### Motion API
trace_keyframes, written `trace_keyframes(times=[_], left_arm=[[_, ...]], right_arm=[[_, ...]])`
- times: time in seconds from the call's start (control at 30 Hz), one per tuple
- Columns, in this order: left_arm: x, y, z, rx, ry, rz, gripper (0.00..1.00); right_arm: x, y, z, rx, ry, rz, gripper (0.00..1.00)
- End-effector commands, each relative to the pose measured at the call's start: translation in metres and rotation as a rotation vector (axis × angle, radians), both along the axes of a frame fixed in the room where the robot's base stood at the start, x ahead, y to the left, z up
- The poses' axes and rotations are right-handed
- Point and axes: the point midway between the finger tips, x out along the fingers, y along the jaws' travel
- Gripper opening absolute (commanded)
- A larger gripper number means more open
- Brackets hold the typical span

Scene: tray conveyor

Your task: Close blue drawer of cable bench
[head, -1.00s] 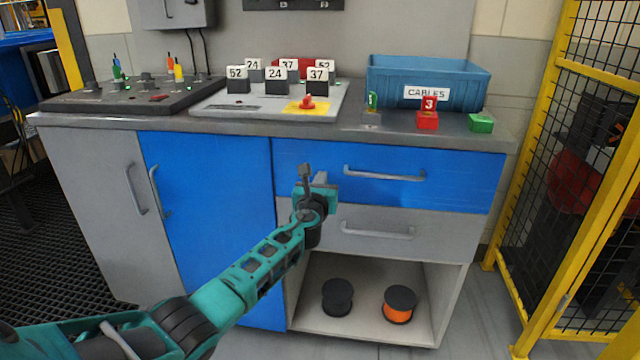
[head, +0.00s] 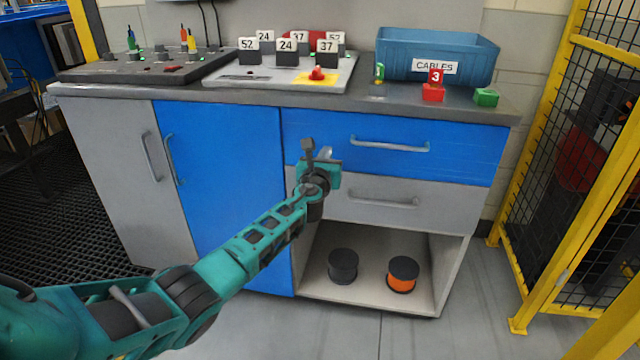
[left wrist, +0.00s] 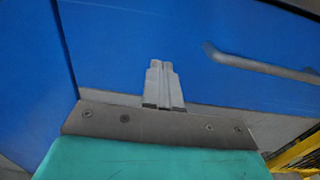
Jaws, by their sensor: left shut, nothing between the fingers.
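The blue drawer (head: 460,150) is the top drawer on the right side of the cable bench (head: 300,98). Its front looks flush with the bench front, above the grey drawer (head: 440,205). Its grey bar handle (head: 390,146) also shows in the left wrist view (left wrist: 262,66). My left gripper (head: 308,146) is in front of the blue drawer's left part, left of the handle. In the left wrist view its fingers (left wrist: 163,84) are shut with nothing between them, pointing at the blue front. I cannot tell whether they touch it. My right gripper is not in view.
A blue door (head: 225,190) is left of the drawers. An open shelf below holds a dark spool (head: 343,265) and an orange one (head: 402,275). The blue cables bin (head: 440,50) stands on top. A yellow mesh fence (head: 560,130) stands at the right.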

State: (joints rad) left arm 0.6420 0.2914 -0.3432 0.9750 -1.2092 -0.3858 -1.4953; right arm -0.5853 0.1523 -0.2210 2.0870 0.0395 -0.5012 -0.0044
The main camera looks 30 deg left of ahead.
Motion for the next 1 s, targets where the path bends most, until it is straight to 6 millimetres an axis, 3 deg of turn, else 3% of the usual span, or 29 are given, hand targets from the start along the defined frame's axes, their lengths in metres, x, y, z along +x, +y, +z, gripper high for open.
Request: trace_keyframes(times=[0.07,0.5,0.87,1.0], left_arm=[[-0.003,0.002,0.001,0.000,0.002,-0.001,0.00],[-0.081,-0.022,0.000,0.001,0.004,-0.003,0.00],[-0.098,-0.027,-0.002,-0.001,0.002,-0.002,0.00],[-0.110,-0.035,-0.018,-0.128,0.012,-0.011,0.00]], right_arm=[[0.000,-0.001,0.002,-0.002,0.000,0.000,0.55],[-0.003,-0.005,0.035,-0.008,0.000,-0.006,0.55],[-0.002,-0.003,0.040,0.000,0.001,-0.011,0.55],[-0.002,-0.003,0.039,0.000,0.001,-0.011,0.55]])
